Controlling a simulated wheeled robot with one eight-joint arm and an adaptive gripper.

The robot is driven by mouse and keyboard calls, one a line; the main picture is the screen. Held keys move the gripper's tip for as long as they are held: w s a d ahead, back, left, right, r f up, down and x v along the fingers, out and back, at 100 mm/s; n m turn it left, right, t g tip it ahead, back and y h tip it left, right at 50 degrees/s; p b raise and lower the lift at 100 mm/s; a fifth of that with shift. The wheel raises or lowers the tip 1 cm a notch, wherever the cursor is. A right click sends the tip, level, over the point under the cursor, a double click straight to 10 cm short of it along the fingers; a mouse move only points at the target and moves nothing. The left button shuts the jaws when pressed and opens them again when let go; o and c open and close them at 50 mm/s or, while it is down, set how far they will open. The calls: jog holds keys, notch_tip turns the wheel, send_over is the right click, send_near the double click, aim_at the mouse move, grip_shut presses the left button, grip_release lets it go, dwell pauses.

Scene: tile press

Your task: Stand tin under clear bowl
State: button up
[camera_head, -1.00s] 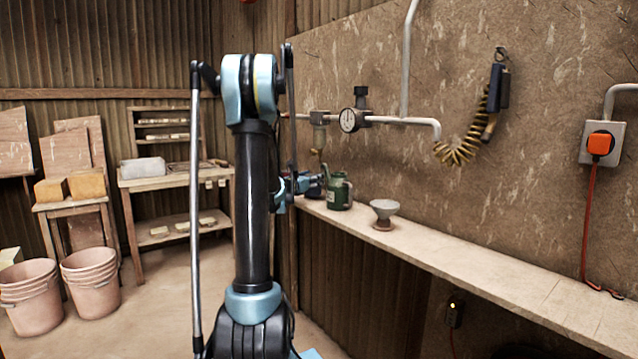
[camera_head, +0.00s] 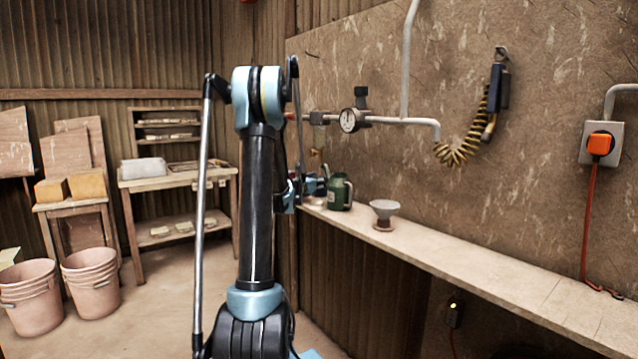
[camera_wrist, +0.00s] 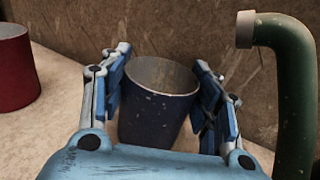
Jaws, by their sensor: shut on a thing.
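A dark blue open-topped tin (camera_wrist: 155,112) stands upright between the two fingers of my gripper (camera_wrist: 162,62) in the wrist view. The fingers are shut on its sides. Its bottom is hidden by my gripper body, so I cannot tell whether it touches the shelf. In the head view my gripper (camera_head: 314,186) is small, partly behind my arm, at the shelf's far left end. The clear bowl (camera_head: 318,136) appears to hang below the pipe fitting left of the gauge, above my gripper. The bowl does not show in the wrist view.
A green can (camera_head: 340,191) stands just right of my gripper; its spout (camera_wrist: 298,90) is close in the wrist view. A red tin (camera_wrist: 14,70) is at left there. A grey funnel-shaped cup (camera_head: 383,211) stands on the shelf (camera_head: 480,262), which is bare farther right.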

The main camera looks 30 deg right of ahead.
jog(key=o, duration=1.2)
jog(key=shift+c, duration=0.2)
